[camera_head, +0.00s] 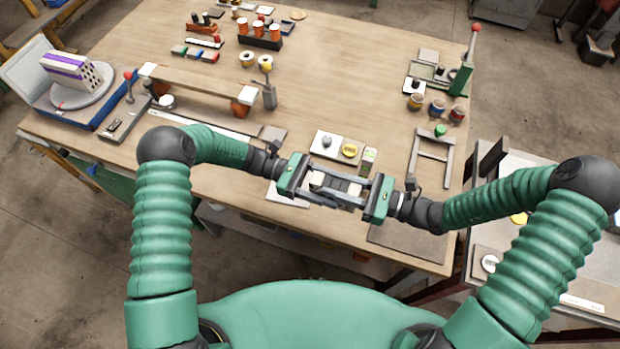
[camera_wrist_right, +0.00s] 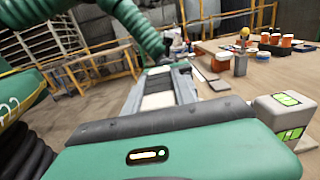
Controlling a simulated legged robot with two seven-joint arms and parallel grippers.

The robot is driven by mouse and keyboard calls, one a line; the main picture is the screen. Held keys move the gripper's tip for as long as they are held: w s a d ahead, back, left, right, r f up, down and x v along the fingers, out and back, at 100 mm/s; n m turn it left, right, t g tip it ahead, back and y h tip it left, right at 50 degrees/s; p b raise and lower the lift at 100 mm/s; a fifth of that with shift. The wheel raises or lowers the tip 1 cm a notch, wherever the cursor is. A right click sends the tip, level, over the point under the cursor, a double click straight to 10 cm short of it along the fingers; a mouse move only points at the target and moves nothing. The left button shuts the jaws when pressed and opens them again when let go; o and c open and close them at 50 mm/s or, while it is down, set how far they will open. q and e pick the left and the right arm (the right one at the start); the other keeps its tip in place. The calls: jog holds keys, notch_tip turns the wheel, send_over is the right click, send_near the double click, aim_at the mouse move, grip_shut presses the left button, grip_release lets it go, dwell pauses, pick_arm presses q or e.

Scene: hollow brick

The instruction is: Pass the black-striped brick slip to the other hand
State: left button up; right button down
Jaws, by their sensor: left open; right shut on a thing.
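The black-striped brick slip (camera_head: 336,184), with pale and dark bands, is held level between my two grippers above the table's front edge. In the right wrist view, the slip (camera_wrist_right: 158,101) shows pale and dark faces beyond the green gripper body. My right gripper (camera_head: 342,191) is shut on the slip from the right. My left gripper (camera_head: 328,186) faces it from the left, open, its fingers reaching alongside the slip. The fingers overlap in the head view, so I cannot tell whether the left ones touch it. The right fingertips are mostly hidden in the wrist view.
The wooden table (camera_head: 330,95) lies beneath. Just beyond the grippers are a white tray (camera_head: 325,152) and a small box (camera_head: 368,158). A purple-striped brick (camera_head: 72,70) sits on a turntable at far left. A grey stand (camera_head: 433,150) is at right.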

pick_arm(q)
jog(key=shift+x, duration=1)
jog(key=shift+a, duration=0.1)
pick_arm(e)
jog(key=shift+a, duration=0.1)
pick_arm(q)
jog(key=shift+c, duration=1)
jog(key=c, duration=0.9)
pick_arm(e)
jog(key=shift+s, duration=0.1)
pick_arm(q)
jog(key=shift+w, duration=0.1)
grip_shut()
pick_arm(e)
jog(key=shift+s+a, duration=0.1)
jog(key=c, duration=1)
grip_release()
jog(key=shift+o, duration=0.5)
